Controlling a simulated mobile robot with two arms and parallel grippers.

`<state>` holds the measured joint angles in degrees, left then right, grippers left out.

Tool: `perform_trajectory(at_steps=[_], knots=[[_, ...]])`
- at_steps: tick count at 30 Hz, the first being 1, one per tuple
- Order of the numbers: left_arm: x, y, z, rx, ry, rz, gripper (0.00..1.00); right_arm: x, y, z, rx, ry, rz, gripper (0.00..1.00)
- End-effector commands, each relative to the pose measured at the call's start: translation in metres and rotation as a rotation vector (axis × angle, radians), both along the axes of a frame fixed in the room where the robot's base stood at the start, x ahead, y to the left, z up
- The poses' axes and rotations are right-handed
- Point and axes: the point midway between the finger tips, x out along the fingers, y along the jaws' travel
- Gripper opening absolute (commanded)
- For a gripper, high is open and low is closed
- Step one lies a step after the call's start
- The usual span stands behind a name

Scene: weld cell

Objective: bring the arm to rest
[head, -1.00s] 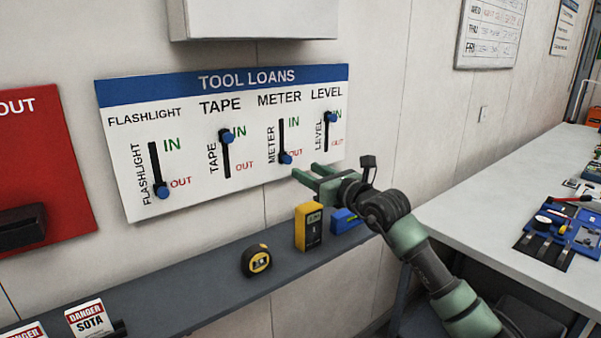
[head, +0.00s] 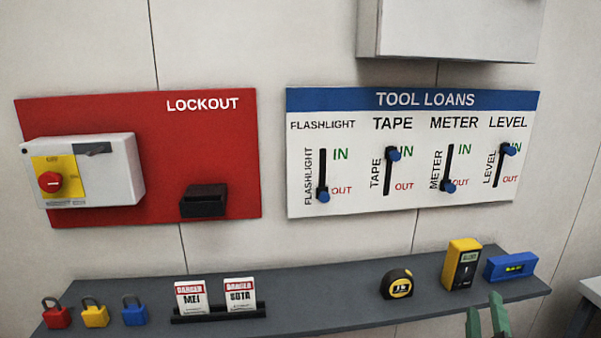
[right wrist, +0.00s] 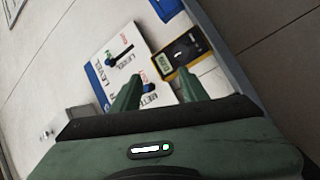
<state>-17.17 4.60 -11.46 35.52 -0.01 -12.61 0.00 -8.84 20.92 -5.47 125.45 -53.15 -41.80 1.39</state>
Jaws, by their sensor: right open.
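My right gripper (head: 485,306) shows only its green fingertips at the bottom edge of the head view, in front of the shelf near the yellow meter. In the right wrist view its two fingers (right wrist: 157,84) stand apart with nothing between them. The rest of the right arm is out of the head view. My left gripper is not in view. The tool loans board (head: 350,203) has its flashlight knob (head: 323,197) and meter knob (head: 449,186) at OUT. The tape knob (head: 393,153) and level knob (head: 508,149) are at IN.
The grey shelf (head: 330,290) holds a tape measure (head: 397,284), a yellow meter (head: 462,265), a blue level (head: 511,266), danger tags (head: 240,292) and several padlocks (head: 95,313). A red lockout board (head: 200,130) hangs left. A cabinet (head: 450,30) juts out above.

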Motion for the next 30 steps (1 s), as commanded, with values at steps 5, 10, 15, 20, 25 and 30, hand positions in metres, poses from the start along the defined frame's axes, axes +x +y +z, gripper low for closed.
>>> perform_trajectory(at_steps=[5,10,15,20,25,30], knots=[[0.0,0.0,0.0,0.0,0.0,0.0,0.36,-0.062,0.012,-0.112,0.427,0.303,-0.104,0.44],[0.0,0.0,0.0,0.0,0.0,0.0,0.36,-0.131,0.05,-0.187,0.717,0.592,-0.167,0.44],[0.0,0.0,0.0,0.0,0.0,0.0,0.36,-0.19,0.09,-0.224,0.896,0.815,-0.196,0.44],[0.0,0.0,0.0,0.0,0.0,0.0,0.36,-0.236,0.124,-0.241,1.014,0.987,-0.204,0.44],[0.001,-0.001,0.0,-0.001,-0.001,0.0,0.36,-0.258,0.143,-0.266,1.072,1.097,-0.21,0.44],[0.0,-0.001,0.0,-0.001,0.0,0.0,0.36,-0.249,0.144,-0.313,1.068,1.113,-0.219,0.44]])
